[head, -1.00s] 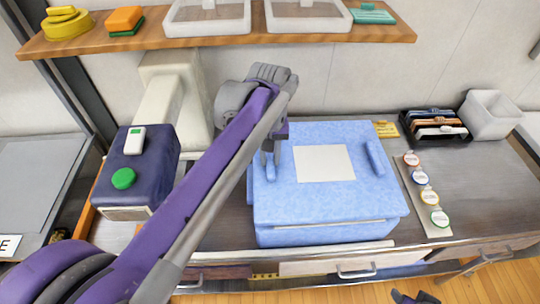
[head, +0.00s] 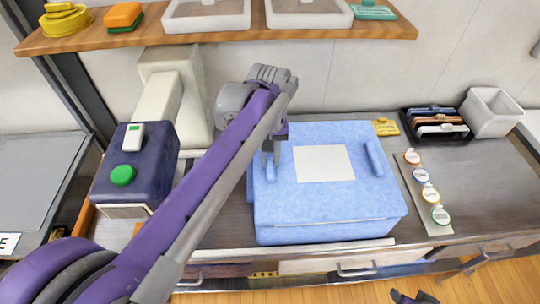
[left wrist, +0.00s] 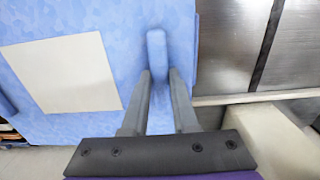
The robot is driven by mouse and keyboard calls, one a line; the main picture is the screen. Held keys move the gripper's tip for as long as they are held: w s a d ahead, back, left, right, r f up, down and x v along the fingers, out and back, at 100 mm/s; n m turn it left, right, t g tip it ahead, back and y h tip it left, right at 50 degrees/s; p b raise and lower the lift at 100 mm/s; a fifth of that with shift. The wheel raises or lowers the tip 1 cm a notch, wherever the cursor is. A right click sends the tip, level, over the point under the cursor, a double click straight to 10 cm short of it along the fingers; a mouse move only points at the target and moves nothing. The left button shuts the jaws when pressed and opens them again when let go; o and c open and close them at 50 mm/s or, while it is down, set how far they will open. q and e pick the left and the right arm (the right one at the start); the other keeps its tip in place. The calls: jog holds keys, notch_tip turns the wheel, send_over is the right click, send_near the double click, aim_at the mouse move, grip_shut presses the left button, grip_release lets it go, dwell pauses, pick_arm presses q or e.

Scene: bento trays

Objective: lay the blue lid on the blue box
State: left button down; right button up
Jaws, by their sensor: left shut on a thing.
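The blue lid (head: 322,200) has a pale rectangular label and an upright blue handle on its left and right sides. It lies over the blue box (head: 330,234), whose front wall shows as a narrow band below the lid's front edge. A strip of the box also shows at the lid's left. I cannot tell whether the lid touches the rim all round. My left gripper (head: 271,172) is shut on the lid's left handle, which shows between its fingers in the left wrist view (left wrist: 157,72). Part of my right gripper (head: 414,298) shows at the bottom edge; its jaws are unclear.
A dark blue machine with a green button (head: 122,176) stands left of the box. A strip of round labelled tubs (head: 440,230), a black organiser (head: 408,135) and a white bin (head: 468,127) are at the right. A wooden shelf (head: 220,42) runs above the counter.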

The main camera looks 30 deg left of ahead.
pick_arm(q)
jog(key=shift+f, duration=0.3)
pick_arm(e)
jog(key=shift+f, duration=0.1)
dwell(0.3)
pick_arm(q)
jog(key=shift+c, duration=0.2)
grip_release()
dwell(0.4)
jog(key=shift+r, duration=0.15)
jog(key=shift+r+p, duration=1.3)
jog(key=shift+r, duration=1)
jog(key=shift+r+p, duration=1)
jog(key=shift+r, duration=1.1)
jog(key=shift+w, duration=0.1)
pick_arm(e)
jog(key=w+r, duration=0.3)
jog(key=r, duration=0.4)
jog(key=shift+w+t, duration=0.15)
jog(key=shift+t, duration=0.25)
jog(key=shift+f, duration=0.1)
